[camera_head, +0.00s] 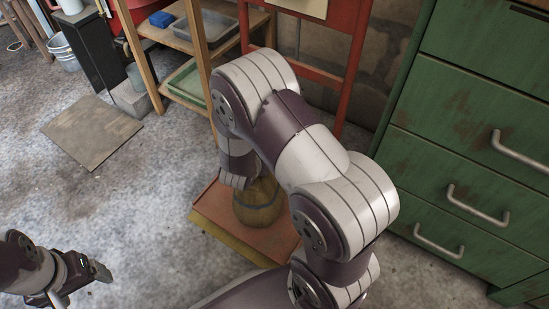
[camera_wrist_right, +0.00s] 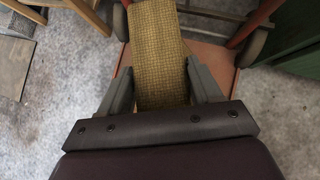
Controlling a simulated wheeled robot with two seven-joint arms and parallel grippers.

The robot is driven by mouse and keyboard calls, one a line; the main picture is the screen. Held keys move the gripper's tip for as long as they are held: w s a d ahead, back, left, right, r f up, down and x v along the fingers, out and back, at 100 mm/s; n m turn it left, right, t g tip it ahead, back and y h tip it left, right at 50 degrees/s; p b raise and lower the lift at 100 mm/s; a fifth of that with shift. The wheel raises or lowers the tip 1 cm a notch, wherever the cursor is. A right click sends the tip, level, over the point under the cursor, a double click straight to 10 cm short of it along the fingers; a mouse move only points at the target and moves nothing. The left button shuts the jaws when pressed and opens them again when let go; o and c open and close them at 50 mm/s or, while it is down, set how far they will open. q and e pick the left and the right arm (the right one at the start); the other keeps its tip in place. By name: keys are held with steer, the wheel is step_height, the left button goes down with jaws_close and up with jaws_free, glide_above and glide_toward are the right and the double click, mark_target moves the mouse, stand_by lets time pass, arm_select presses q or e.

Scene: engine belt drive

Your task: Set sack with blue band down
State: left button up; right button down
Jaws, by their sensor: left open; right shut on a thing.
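The sack (camera_head: 258,203) is tan and woven, with a dark bluish band around it. It stands roughly upright over the orange-red plate (camera_head: 280,240) of a hand truck; I cannot tell whether it touches the plate. In the right wrist view the sack (camera_wrist_right: 158,45) lies between the fingers of my right gripper (camera_wrist_right: 163,85), which is shut on it. In the head view my right arm hides that gripper and part of the sack. My left gripper (camera_head: 85,284) is open and empty at the lower left, well away from the sack.
The hand truck's red frame (camera_head: 352,65) rises behind the plate. A green drawer cabinet (camera_head: 462,120) stands close on the right. A wooden shelf (camera_head: 190,100) is at the back left. A flat brown board (camera_head: 92,132) lies on the floor. The left floor is mostly clear.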

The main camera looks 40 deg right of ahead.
steer(key=shift+w+a+f, duration=0.25)
steer(key=shift+w+a, duration=0.15)
steer(key=shift+w, duration=0.15)
step_height(320, 180, down, 4)
steer(key=b, duration=0.3)
steer(key=shift+r, duration=0.1)
